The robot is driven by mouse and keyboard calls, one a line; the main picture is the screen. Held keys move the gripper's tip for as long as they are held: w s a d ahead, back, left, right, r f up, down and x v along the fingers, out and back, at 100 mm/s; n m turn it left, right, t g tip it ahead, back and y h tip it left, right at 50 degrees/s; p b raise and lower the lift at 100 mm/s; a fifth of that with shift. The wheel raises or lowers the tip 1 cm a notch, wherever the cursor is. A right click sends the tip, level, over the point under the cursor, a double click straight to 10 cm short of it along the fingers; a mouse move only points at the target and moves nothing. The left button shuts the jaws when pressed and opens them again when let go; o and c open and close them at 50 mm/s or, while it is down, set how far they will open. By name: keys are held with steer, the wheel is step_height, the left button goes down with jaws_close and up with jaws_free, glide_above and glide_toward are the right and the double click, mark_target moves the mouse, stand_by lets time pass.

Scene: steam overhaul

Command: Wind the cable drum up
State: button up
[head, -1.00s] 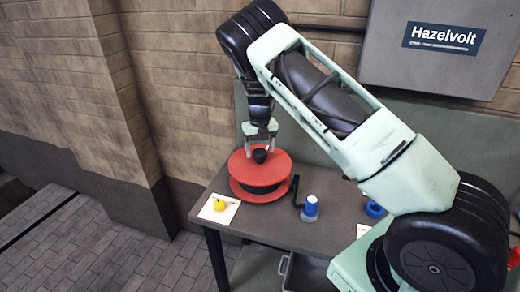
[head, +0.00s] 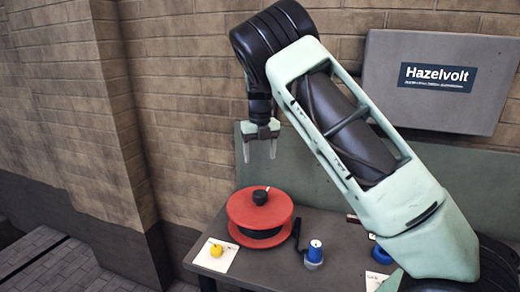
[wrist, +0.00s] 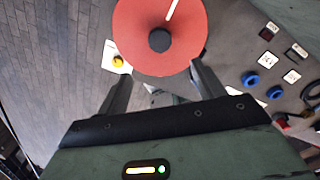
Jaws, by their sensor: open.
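The red cable drum (head: 240,212) lies flat on the grey bench, with dark cable showing between its two flanges. A black knob (head: 260,197) stands up from its top flange, and a white line runs on the flange. The wrist view shows the drum (wrist: 185,55) from above, with the knob (wrist: 160,40) near its lower middle. My gripper (head: 260,156) hangs above the drum, pointing down, with its two fingers apart and nothing between them. It is clear of the drum and knob.
A yellow object (head: 216,250) sits on a white card left of the drum. A blue and white device (head: 314,256) with a black cable stands right of it. A Hazelvolt wall box (head: 430,81) hangs behind.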

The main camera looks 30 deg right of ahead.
step_height(320, 180, up, 3)
steer(key=shift+r, duration=0.1)
stand_by(0.6)
steer(key=s+a+f+n+y+b, duration=0.25)
steer(key=s+a+n, duration=0.55)
steer(key=a+n, duration=0.55)
steer(key=s+a+f+n+b, duration=0.1)
steer(key=s+a+n, duration=0.6)
steer(key=s+n, duration=0.3)
steer(key=s+a+f+n+g+b, duration=0.1)
steer(key=s+a+f+n, duration=0.1)
steer(key=s+a+n, duration=0.6)
steer(key=s+n, duration=0.2)
steer(key=shift+s+n+h, duration=0.15)
steer(key=shift+n+h, duration=0.2)
steer(key=s+f+n, duration=0.1)
steer(key=s+n, duration=0.2)
steer(key=n, duration=0.1)
steer(key=s+f+n+b, duration=0.1)
steer(key=s+n, duration=0.3)
steer(key=s+f+n+t+h, duration=0.1)
steer(key=s+n, duration=0.3)
steer(key=shift+s+a, duration=0.1)
steer(key=shift+a, duration=0.1)
steer(key=shift+c, duration=0.3)
